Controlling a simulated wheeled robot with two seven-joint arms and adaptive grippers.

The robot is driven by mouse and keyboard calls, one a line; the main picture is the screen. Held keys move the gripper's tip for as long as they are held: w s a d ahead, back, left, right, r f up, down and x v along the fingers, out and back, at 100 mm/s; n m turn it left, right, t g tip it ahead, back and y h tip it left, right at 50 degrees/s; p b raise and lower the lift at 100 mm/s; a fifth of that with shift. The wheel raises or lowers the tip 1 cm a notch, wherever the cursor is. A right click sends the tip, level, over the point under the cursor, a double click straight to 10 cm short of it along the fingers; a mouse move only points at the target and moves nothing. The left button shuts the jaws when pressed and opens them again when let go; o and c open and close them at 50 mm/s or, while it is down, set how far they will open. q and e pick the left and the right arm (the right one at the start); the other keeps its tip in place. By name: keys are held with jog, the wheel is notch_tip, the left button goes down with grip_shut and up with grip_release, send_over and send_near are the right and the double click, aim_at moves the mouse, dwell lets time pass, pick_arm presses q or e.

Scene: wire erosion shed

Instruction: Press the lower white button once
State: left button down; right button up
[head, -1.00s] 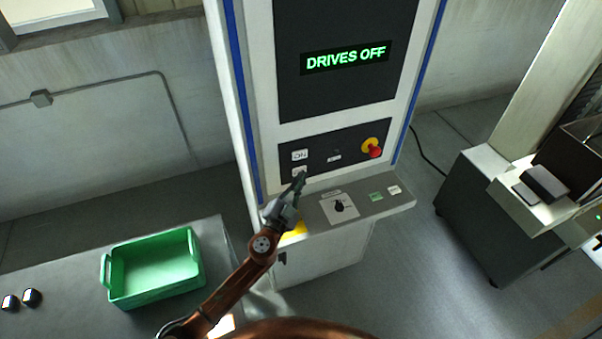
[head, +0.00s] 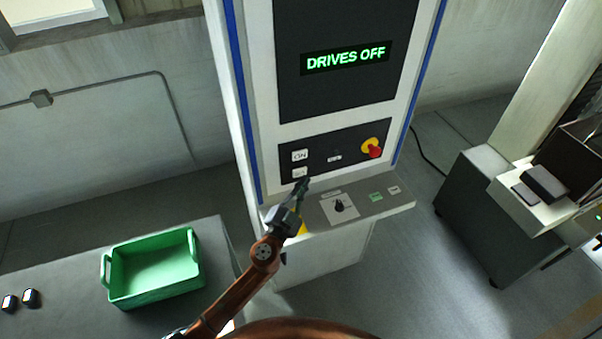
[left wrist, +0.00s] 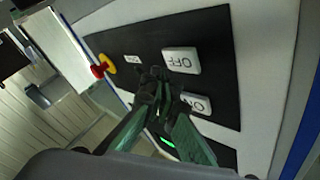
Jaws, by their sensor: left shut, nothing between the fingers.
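The lower white button (head: 300,173) sits on the dark control panel, directly below the white ON button (head: 300,156). In the left wrist view the lower button (left wrist: 181,60) reads OFF, and the ON button (left wrist: 196,102) is partly hidden by a finger. My left gripper (head: 305,182) is shut and empty, its tips just below and right of the lower button in the head view. In the left wrist view the closed fingertips (left wrist: 157,78) show beside the OFF button; they appear apart from it. My right gripper is not in view.
The display (head: 346,57) reads DRIVES OFF. A red emergency knob (head: 375,152) is at the panel's right. A shelf with a rotary switch (head: 339,206) juts out below. A green crate (head: 152,268) stands on the bench at left.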

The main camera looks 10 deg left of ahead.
pick_arm(q)
jog(key=s, duration=0.1)
jog(key=s+d, duration=0.2)
jog(key=shift+s+d, duration=0.25)
jog(key=shift+s, duration=0.1)
jog(key=shift+d, duration=0.1)
dwell(0.6)
